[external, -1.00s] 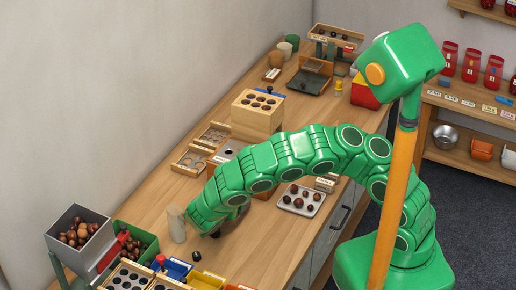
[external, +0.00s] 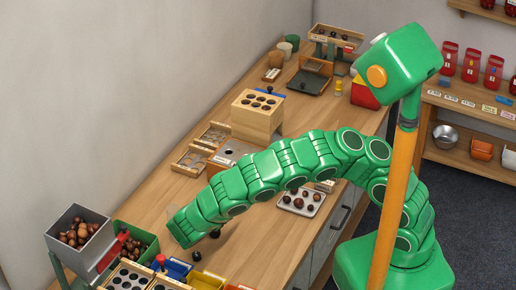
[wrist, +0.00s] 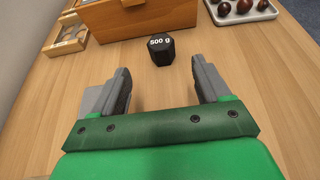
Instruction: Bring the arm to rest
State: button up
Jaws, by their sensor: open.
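My gripper (wrist: 163,78) is open in the wrist view, with its two grey fingers apart and nothing between the tips. A black weight marked 500 g (wrist: 161,50) stands on the bare wood just beyond the fingertips, apart from them. In the external view my green arm (external: 262,175) stretches left over the bench, with its end low above the wood near the front left. The fingers are hard to make out there. A dark object (external: 215,233), probably the weight, shows beside the arm's end.
A wooden box (wrist: 133,18) and a compartment tray (wrist: 66,38) stand beyond the weight. A metal tray of chestnuts (external: 287,203) lies right of the arm. A grey hopper of chestnuts (external: 96,246), a green bin (external: 148,255) and a black knob-like piece (external: 196,256) are near the front left.

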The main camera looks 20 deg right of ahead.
jog(key=shift+s+a+r, duration=0.2)
jog(key=shift+s+a, duration=0.15)
dwell(0.3)
jog(key=w+d+r+m+g+h, duration=0.1)
jog(key=w+d+r+m+g, duration=0.1)
jog(key=w+d+r+m, duration=0.5)
jog(key=w+d+r+m+g, duration=0.25)
jog(key=d+r, duration=0.35)
jog(key=d, duration=0.3)
jog(key=d+r+m+g+y, duration=0.2)
jog(key=d+r+m, duration=0.35)
jog(key=d, duration=0.35)
jog(key=d+r+m+g+y, duration=0.1)
jog(key=d+r+m+g, duration=0.25)
jog(key=d+r, duration=0.35)
jog(key=s+d+r+m+t+y, duration=0.1)
jog(key=s+d+r+m+y, duration=0.65)
jog(key=s+d+m, duration=0.45)
jog(key=s+f+n+g, duration=0.2)
jog(key=s+f+n, duration=0.1)
jog(key=s, duration=1.7)
jog(key=shift+s+d+f, duration=0.2)
jog(key=shift+d+f, duration=0.25)
jog(key=shift+f, duration=0.1)
